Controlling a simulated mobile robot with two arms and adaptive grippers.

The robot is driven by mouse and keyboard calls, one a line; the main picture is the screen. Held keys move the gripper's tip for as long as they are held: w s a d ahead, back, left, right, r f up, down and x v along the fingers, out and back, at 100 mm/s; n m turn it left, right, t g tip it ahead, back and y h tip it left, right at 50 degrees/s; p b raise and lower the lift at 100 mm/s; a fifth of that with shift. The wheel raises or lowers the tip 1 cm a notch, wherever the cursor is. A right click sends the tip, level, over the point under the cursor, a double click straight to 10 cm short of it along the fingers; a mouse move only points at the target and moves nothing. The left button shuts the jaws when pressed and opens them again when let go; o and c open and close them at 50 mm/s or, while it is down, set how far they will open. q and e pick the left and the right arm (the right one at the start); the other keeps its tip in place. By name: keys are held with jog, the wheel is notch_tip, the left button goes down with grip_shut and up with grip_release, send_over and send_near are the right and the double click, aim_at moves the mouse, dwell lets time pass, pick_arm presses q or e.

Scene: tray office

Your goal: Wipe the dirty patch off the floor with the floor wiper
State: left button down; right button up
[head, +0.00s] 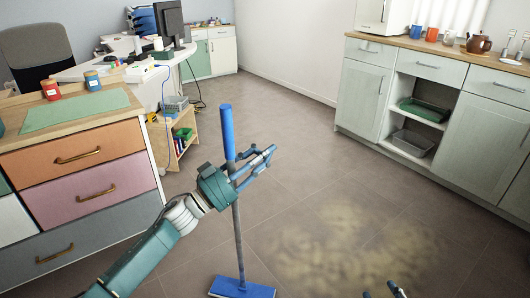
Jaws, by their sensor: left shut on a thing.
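The floor wiper (237,235) has a blue grip at the top, a grey pole and a flat blue head (242,288). My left gripper (250,170) is shut on the pole just below the blue grip. The wiper stands nearly upright, with its head low at the bottom edge of the view, at or near the floor. The dirty patch (345,246) is a yellowish, blotchy stain on the floor, to the right of the wiper head and apart from it. My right gripper (385,291) shows only as fingertips at the bottom edge, in front of the patch; its state is unclear.
A chest of coloured drawers (85,180) stands at the left, with a small wooden shelf unit (178,138) and a white desk (160,70) behind it. A pale green cabinet row (440,100) runs along the right. The floor between is clear.

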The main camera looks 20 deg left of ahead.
notch_tip(320, 180, up, 16)
jog(key=w+a+t+y+b, duration=0.2)
jog(key=t+b, duration=0.1)
jog(key=t, duration=0.5)
jog(key=shift+a+r, duration=0.25)
jog(key=shift+a, duration=0.05)
jog(key=shift+r, duration=0.2)
